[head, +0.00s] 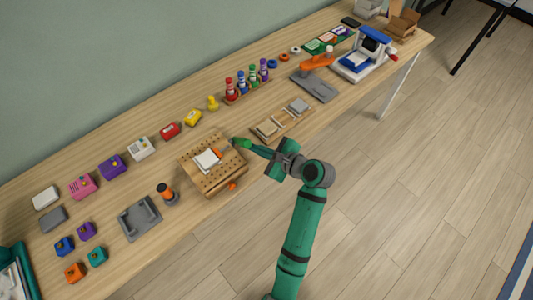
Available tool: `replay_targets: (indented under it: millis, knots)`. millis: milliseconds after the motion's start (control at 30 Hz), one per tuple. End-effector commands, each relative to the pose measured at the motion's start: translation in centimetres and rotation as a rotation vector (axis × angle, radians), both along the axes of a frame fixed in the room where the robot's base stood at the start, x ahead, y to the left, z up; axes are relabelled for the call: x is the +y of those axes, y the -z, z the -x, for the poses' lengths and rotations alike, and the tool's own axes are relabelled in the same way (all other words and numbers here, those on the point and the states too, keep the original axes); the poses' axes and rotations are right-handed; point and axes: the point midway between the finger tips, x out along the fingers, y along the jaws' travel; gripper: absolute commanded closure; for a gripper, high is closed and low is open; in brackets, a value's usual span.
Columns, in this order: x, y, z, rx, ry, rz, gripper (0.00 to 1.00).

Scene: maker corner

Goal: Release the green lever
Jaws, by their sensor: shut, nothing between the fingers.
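A small bright green piece, which looks like the green lever (240,142), shows at the far right corner of the perforated wooden block (186,167). A white sheet or pad (206,160) lies on top of the block, with a small orange piece (216,153) at its right edge. My gripper (253,148) comes in from the right, shut and empty, with its fingertips close beside the green piece. I cannot tell whether they touch it. The fingers and the green piece overlap in this small view, so the lever's exact position is unclear.
An orange knob (231,185) sticks out of the block's front side. A wooden tray with grey plates (269,128) lies right of the block. Coloured bottles (242,85) stand behind. A grey fixture (139,218) and an orange-topped tool (166,193) are on the left.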

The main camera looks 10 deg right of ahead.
Motion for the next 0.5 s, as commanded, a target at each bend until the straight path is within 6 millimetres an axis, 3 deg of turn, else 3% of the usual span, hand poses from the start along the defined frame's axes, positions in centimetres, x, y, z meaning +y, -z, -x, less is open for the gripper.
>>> replay_targets:
  millis: [500]
  knots:
    - [0.6,-4.5,-2.8,0.013,0.014,0.007,1.0]
